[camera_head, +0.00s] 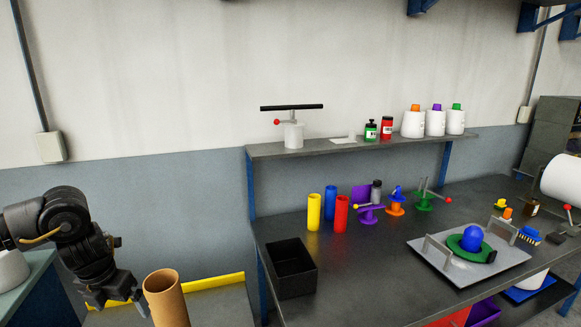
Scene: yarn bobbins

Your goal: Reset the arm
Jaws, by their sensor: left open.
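My left arm comes in from the left edge, black and bent, with its gripper (112,296) hanging low at the lower left. The gripper is open and I see nothing held in it. It is left of a brown cardboard tube (167,300), which stands upright and is cut off by the bottom edge. I cannot tell whether they touch. My right gripper is not in view.
The dark table (365,265) carries a black box (291,268), yellow (314,212), blue (330,202) and red (341,214) bobbins, and a grey tray (505,262) with a blue ball (472,237). A shelf (345,147) with bottles stands behind.

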